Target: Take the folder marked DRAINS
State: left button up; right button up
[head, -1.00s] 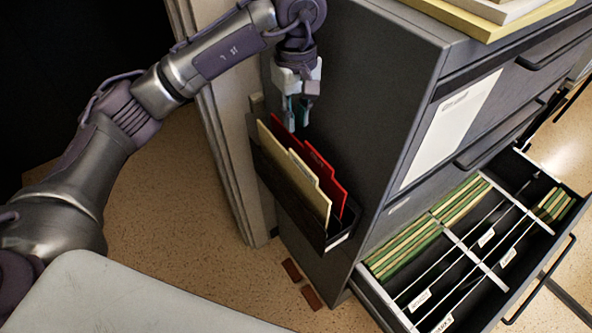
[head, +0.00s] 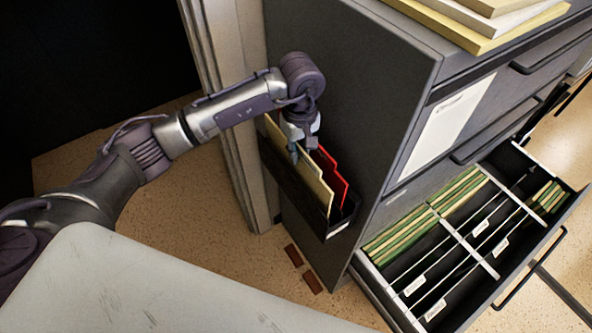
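A dark side pocket (head: 290,200) hangs on the side of the grey cabinet. It holds upright tan folders (head: 316,184) in front and red folders (head: 329,172) behind. I cannot read any mark on them, so I cannot tell which is DRAINS. My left gripper (head: 302,154) points down at the folders' upper edges, its fingers apart, one in front of the other from this angle. The fingertips are partly hidden among the folders, and I see no clear grip on one. My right gripper is out of view.
An open drawer (head: 497,300) of the cabinet (head: 350,90) sticks out at the lower right, with green-edged files and labelled dividers. Stacked boards or papers (head: 480,35) lie on top. A pale surface (head: 150,290) fills the lower left.

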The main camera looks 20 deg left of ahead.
pick_arm(q)
grip_shut()
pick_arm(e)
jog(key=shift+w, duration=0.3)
pick_arm(q)
jog(key=shift+r, duration=0.2)
